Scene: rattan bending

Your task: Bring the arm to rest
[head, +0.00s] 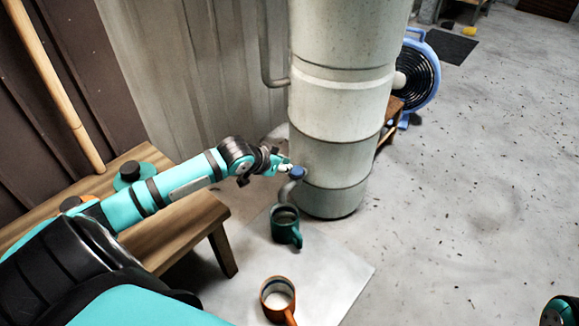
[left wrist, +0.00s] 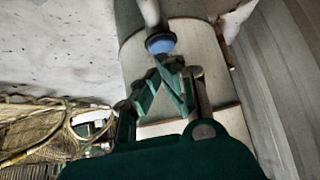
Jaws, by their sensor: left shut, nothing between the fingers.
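My left arm reaches in from the left in the head view. Its gripper (head: 284,166) is shut and empty, close to a blue knob (head: 297,173) on the lower part of a large pale cylinder (head: 338,155). In the left wrist view the closed fingers (left wrist: 172,68) point at the blue knob (left wrist: 160,44), which sits at the end of a pale pipe. I cannot tell whether the fingertips touch the knob. My right gripper is not seen.
A wooden bench (head: 190,228) lies under the arm. A blue fan (head: 422,75) stands behind the cylinder. The floor at right is mostly clear.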

